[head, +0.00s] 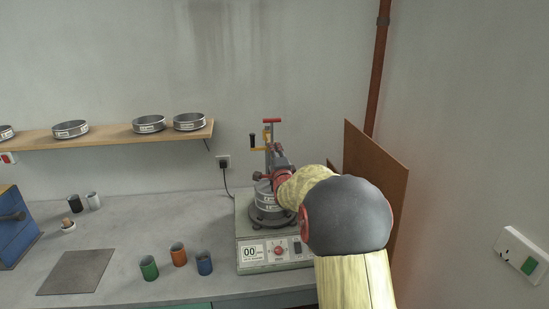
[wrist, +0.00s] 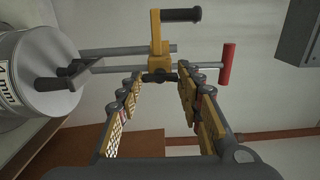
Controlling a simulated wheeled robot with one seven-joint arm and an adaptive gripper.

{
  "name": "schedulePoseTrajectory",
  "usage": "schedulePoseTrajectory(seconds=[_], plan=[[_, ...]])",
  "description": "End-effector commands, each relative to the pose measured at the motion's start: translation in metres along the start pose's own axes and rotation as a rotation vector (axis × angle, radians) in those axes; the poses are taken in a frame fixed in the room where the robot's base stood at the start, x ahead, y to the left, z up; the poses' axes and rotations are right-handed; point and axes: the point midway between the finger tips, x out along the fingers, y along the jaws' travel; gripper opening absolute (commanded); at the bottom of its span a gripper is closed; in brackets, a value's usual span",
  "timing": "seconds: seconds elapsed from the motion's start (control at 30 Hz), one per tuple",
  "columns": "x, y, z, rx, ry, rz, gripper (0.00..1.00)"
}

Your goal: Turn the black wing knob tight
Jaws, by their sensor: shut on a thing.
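The black wing knob (wrist: 158,77) sits at the end of a yellow clamp block (wrist: 156,40) in the wrist view. My gripper (wrist: 162,82) has its two fingertips on either side of the knob, shut on its wings. In the head view my gripper (head: 276,172) reaches in above the sieve stack (head: 265,198) on the shaker, and my arm hides the knob there. The yellow block (head: 267,136) shows above my gripper, on upright rods.
A black crank handle (wrist: 181,15) and a red-ended bar (wrist: 227,65) stick out close to my fingers. The sieve lid (wrist: 50,75) with its dark cross-bar lies at left. Green, orange and blue cups (head: 205,263) stand left of the shaker (head: 276,253). A brown board (head: 375,170) leans at right.

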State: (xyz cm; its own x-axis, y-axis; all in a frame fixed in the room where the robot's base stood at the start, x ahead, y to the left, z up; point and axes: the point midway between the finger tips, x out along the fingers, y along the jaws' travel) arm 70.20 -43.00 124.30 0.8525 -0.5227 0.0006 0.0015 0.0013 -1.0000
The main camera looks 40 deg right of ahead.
Motion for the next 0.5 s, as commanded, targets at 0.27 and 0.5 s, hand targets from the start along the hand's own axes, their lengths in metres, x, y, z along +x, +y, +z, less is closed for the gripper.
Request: schedulePoseTrajectory(seconds=[0.27,0.5], plan=[[0.0,0.0009,-0.0001,0.015,0.0,0.002,0.11],[-0.0001,0.001,-0.0002,0.015,0.0,0.002,0.37]])
